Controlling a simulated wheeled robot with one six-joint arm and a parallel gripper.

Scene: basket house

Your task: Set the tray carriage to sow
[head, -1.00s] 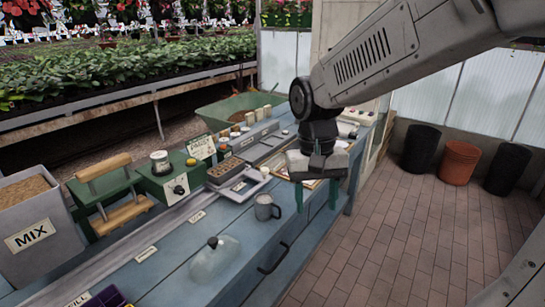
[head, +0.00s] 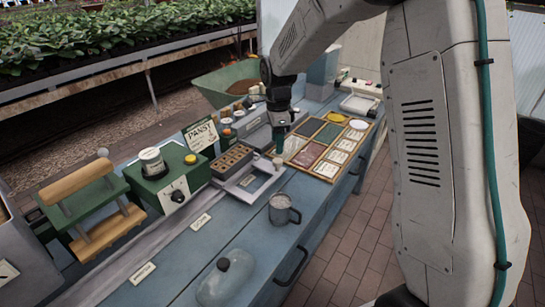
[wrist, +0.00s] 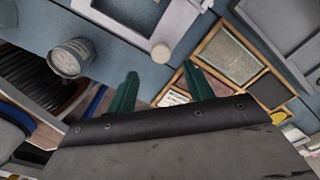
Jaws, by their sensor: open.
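The tray carriage (head: 266,186) is a pale grey frame on the bench rail, at the rail's far end in the head view. A small pale knob (head: 277,163) stands at its right corner; it also shows in the wrist view (wrist: 160,53). My gripper (head: 279,146) points down just above the knob. In the wrist view my gripper (wrist: 161,80) is open, its two green fingers apart and nothing between them. The knob lies ahead of the fingertips there; contact is not visible. Rail labels (head: 201,221) run toward the near left; their print is hard to read.
A grey mug (head: 283,210) stands right of the rail, close to the carriage. A clear domed lid (head: 226,277) is nearer. A green dial box (head: 168,180) and a brown holed block (head: 231,161) stand left. A wooden compartment tray (head: 347,153) lies beyond my gripper.

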